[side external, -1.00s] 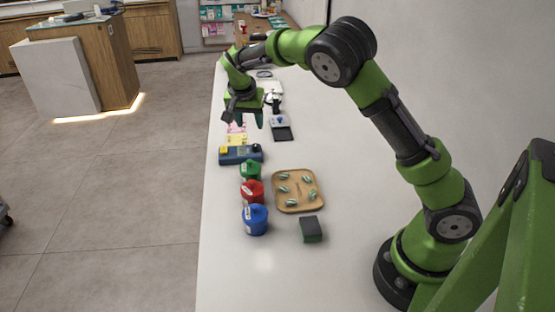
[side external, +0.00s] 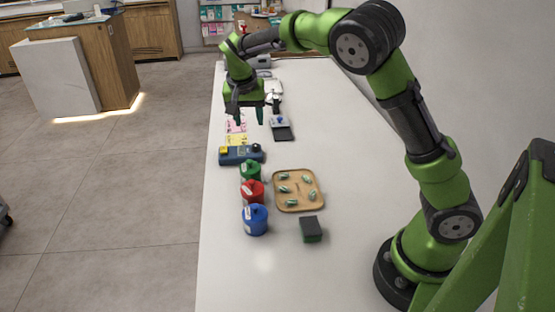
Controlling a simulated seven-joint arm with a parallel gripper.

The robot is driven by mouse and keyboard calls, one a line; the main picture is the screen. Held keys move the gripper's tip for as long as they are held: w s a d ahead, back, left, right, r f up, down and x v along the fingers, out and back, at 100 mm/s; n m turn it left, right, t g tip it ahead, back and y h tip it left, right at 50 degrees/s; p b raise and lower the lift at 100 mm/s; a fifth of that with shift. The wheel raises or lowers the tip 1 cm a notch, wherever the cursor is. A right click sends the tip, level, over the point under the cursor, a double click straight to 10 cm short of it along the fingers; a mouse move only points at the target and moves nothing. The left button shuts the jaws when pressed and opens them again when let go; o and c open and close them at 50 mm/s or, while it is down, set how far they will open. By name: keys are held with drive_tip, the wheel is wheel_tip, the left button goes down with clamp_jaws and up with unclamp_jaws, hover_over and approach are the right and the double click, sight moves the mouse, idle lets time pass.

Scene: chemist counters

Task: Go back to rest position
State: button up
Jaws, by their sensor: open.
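My gripper (side external: 248,117) hangs over the far part of the white counter (side external: 300,262), fingers pointing down. Its two dark fingers are apart, with nothing seen between them. Pink and yellow papers (side external: 237,132) lie on the counter below it. My arm is raised and reaches out from the base at the lower right toward the far end of the counter.
Green, red and blue pots (side external: 255,220) stand in a row along the left edge. A wooden tray (side external: 298,208) with several capsule-like pieces lies beside them, near a dark green block (side external: 311,230). A blue device (side external: 240,155) and a small scale-like device (side external: 282,132) sit farther back. The counter's near part is clear.

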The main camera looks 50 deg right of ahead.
drive_tip(key=s+a+r+n+t+y, duration=0.1)
drive_tip(key=s+a+r+n, duration=0.1)
drive_tip(key=s, duration=0.6)
drive_tip(key=s+a+r+n+t+y, duration=0.2)
drive_tip(key=s+a+r, duration=0.1)
drive_tip(key=s, duration=0.6)
drive_tip(key=s+a+r+n+t+y, duration=0.2)
drive_tip(key=s+a, duration=0.2)
drive_tip(key=s, duration=0.4)
drive_tip(key=shift+s+r+n, duration=0.3)
drive_tip(key=shift+s+r, duration=0.1)
